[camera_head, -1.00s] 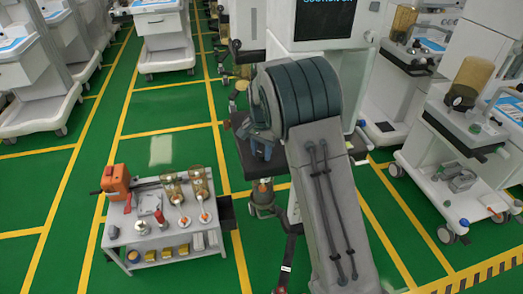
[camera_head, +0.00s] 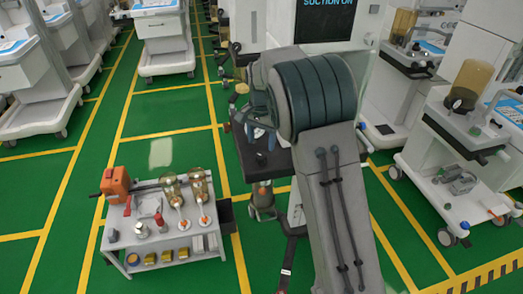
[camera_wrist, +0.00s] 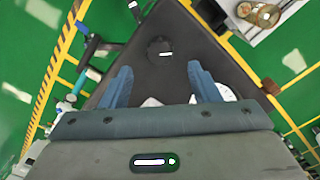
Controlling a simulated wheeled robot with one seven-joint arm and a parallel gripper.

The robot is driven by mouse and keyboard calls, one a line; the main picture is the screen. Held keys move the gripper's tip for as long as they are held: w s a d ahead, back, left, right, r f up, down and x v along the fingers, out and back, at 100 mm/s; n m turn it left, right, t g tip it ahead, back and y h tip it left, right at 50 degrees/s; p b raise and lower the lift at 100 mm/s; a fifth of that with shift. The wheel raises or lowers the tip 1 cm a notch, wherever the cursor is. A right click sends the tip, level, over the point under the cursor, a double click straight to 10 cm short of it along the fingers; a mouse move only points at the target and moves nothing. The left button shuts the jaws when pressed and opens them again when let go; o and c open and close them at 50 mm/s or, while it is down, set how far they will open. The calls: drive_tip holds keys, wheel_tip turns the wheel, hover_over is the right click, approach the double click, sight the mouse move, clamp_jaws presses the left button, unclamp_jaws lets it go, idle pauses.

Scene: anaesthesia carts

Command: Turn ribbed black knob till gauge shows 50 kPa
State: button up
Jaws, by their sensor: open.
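The ribbed black knob (camera_wrist: 160,48) is a dark round disc with a white mark, on a dark flat panel (camera_wrist: 165,20) in the wrist view. My gripper (camera_wrist: 161,76) is open. Its two blue fingers are spread wide, with their tips just short of the knob and to either side of it; nothing is between them. A white round face (camera_wrist: 226,92), which may be the gauge, shows partly behind the right finger; its reading cannot be made out. In the head view my gripper (camera_head: 259,136) is over the dark panel (camera_head: 272,170), and my arm hides much there.
A screen (camera_head: 328,18) reading "SUCTION ON" stands behind my arm. A grey tool trolley (camera_head: 120,236) with an orange device and several parts is at lower left. White carts stand left and right.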

sight(261, 155)
wheel_tip(261, 155, up, 8)
idle(0.4)
drive_tip(key=s+d+r+n+t, duration=0.1)
drive_tip(key=s+d+r, duration=0.1)
drive_tip(key=s+d, duration=0.35)
drive_tip(key=s+d+r+n, duration=0.2)
drive_tip(key=s, duration=0.6)
drive_tip(key=s+d+f+n+t, duration=0.1)
drive_tip(key=s+d+f, duration=0.1)
drive_tip(key=s, duration=0.7)
drive_tip(key=s+d+f+n, duration=0.2)
drive_tip(key=s, duration=0.6)
drive_tip(key=shift+s+d+f+n+t, duration=0.3)
drive_tip(key=shift+s+d+f+t, duration=0.05)
drive_tip(key=shift+d+f+t, duration=0.05)
